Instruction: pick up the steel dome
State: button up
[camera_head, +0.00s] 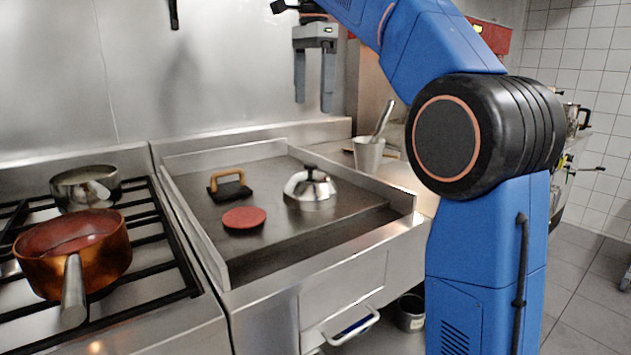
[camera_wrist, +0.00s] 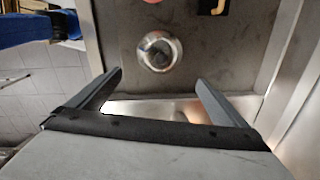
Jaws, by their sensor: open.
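The steel dome (camera_head: 311,189) sits on the flat griddle (camera_head: 262,256), at its right side. It is shiny, with a black knob on top. In the wrist view the dome (camera_wrist: 159,51) shows from above, beyond the fingertips and between their lines. My gripper (camera_head: 314,107) hangs above and behind the dome, fingers pointing down, apart from it. Its two fingers also show spread in the wrist view (camera_wrist: 158,78), with nothing between them.
A red patty (camera_head: 244,217) and a black press with a wooden handle (camera_head: 229,186) are left of the dome. Raised walls edge the griddle. A pot with a utensil (camera_head: 368,154) stands to its right. A stove with a copper pan (camera_head: 92,265) and a steel pot (camera_head: 84,187) is at left.

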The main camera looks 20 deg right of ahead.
aim_at(311, 164)
jog(key=f, duration=1.7)
jog(key=shift+w+a+f, duration=0.1)
jog(key=shift+w, duration=0.3)
jog(key=c, duration=1.4)
jog(key=shift+c, duration=0.2)
